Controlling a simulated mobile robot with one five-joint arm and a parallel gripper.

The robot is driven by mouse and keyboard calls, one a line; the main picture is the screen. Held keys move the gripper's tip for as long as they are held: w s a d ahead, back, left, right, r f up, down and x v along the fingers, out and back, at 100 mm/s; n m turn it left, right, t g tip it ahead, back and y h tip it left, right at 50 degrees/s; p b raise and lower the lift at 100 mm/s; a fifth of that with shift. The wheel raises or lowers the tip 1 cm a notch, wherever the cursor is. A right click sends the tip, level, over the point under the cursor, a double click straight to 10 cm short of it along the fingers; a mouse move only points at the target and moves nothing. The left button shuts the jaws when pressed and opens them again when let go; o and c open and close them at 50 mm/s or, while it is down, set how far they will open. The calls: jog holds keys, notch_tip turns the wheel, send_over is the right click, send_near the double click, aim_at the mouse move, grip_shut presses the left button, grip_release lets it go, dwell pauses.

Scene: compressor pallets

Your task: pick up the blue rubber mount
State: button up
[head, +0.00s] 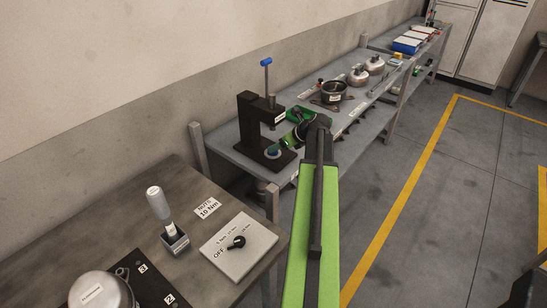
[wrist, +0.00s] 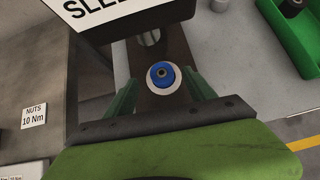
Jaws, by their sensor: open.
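The blue rubber mount (wrist: 161,73) is a short blue cylinder with a metal centre hole. It sits upright on a pale round disc on the dark base of the press (wrist: 183,48). In the head view the mount (head: 272,152) shows small at the foot of the black press frame (head: 250,122). My gripper (wrist: 163,80) is open and empty in the wrist view, with one green finger on each side of the mount and a visible gap at both. How far the fingertips are above the base is hard to tell. In the head view my arm partly hides the gripper.
A green bin (wrist: 290,38) with dark parts stands right of the press. The press head with its label (wrist: 95,8) overhangs close by. A blue-knobbed lever (head: 266,62) rises above it. A nearer table (head: 145,215) holds a screwdriver in a stand and a control box (head: 238,247).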

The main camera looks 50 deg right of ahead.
jog(key=shift+w+f, duration=0.1)
jog(key=shift+w, duration=0.1)
jog(key=b+x, duration=0.3)
jog(key=x, duration=0.2)
jog(key=shift+d, duration=0.2)
jog(key=shift+w+f+b, duration=0.1)
jog(key=shift+w+b, duration=0.05)
jog(key=shift+b, duration=0.15)
jog(key=shift+r, duration=0.2)
grip_shut()
